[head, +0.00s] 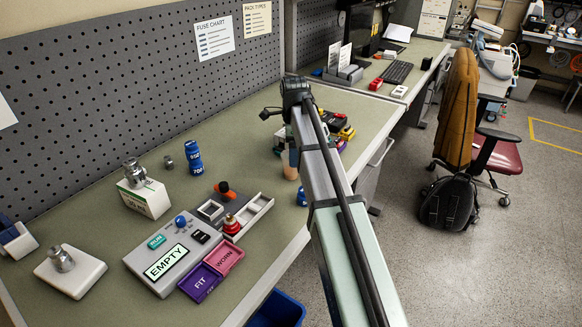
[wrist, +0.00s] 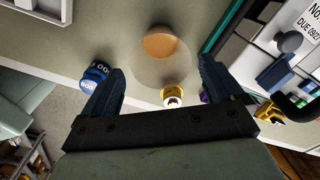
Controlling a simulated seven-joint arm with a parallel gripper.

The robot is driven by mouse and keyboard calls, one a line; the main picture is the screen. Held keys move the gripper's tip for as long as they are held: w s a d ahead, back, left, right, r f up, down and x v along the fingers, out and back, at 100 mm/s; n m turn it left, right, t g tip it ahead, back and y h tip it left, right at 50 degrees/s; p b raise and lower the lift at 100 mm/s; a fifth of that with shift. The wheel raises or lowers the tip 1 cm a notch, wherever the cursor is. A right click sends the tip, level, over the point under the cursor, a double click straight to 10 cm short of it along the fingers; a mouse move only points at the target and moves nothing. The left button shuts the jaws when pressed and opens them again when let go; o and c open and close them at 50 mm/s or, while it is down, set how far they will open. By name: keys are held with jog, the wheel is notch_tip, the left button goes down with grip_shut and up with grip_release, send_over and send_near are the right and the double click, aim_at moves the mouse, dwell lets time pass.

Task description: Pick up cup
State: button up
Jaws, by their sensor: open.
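The cup (wrist: 160,43) looks clear, with an orange-brown round patch inside it. In the wrist view it lies ahead of my gripper (wrist: 161,66), between the lines of its two dark fingers. The fingers are spread wide and nothing is held. In the head view a pale peach part of the cup (head: 290,172) shows on the bench beside my arm, which hides the rest. I cannot tell the exact gap between fingers and cup.
A yellow-and-white piece (wrist: 174,95) shows between the fingers, close to the cup. A blue weight (wrist: 94,77) is by the left finger. A device with a label (wrist: 285,40) stands at the right. In the head view the pump tester (head: 172,262) and trays are left of my arm.

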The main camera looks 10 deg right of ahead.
jog(key=shift+w+a+f, duration=0.1)
jog(key=shift+a+f, duration=0.1)
jog(key=shift+f, duration=1.65)
jog(key=shift+w+a+f, duration=0.1)
jog(key=shift+a+f, duration=0.05)
jog(key=shift+f, duration=1.7)
jog(key=shift+c, duration=0.2)
jog(key=c, duration=1)
